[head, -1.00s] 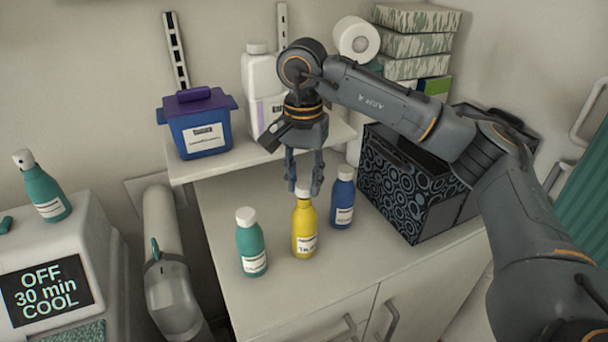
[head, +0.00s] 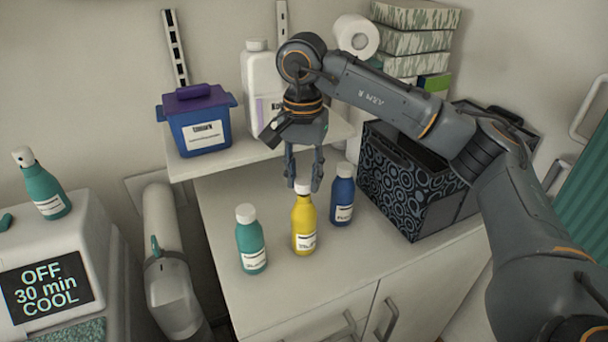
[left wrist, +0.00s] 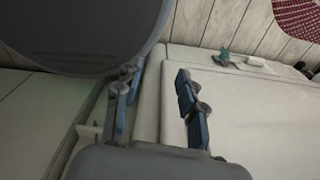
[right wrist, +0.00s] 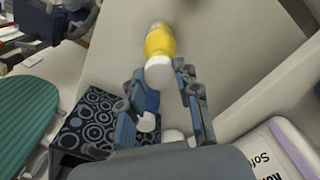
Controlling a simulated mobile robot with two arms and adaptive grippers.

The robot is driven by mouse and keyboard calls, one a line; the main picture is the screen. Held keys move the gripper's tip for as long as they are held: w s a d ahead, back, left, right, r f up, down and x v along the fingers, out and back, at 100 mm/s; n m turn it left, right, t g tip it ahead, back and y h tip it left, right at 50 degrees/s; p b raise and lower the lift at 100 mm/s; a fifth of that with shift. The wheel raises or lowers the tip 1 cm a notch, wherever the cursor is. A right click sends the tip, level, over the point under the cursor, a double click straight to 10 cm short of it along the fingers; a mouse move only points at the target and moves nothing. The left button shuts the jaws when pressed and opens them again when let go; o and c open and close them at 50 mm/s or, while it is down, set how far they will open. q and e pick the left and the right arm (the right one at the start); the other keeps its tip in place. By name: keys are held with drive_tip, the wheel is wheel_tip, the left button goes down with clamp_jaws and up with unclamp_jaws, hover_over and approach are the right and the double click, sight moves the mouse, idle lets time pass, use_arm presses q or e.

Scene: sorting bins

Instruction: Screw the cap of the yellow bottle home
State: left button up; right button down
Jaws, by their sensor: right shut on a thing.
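The yellow bottle (head: 304,228) stands upright on the white counter, between a teal bottle and a blue bottle. Its white cap (right wrist: 158,73) is on its top, between the fingertips of my right gripper (head: 304,187), which points down and is shut on the cap. The right wrist view looks down along the fingers to the cap and the yellow body. How far the cap is down on the neck cannot be told. My left gripper (left wrist: 158,97) shows only in the left wrist view, with its fingers apart and nothing between them.
The teal bottle (head: 250,240) stands left of the yellow one, and the blue bottle (head: 342,200) stands close on its right. A patterned black box (head: 405,190) is farther right. A shelf (head: 235,160) behind carries a blue tub (head: 200,133) and a white jug (head: 257,80).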

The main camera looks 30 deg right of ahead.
drive_tip(key=shift+f, duration=0.3)
drive_tip(key=shift+f+b, duration=0.45)
drive_tip(key=shift+b, duration=0.15)
drive_tip(key=shift+f+b, duration=0.8)
idle(1.5)
drive_tip(key=m, duration=0.3)
drive_tip(key=shift+m, duration=0.4)
drive_tip(key=shift+s+f+m, duration=0.1)
drive_tip(key=shift+m, duration=0.2)
drive_tip(key=m, duration=0.2)
drive_tip(key=shift+m, duration=1.3)
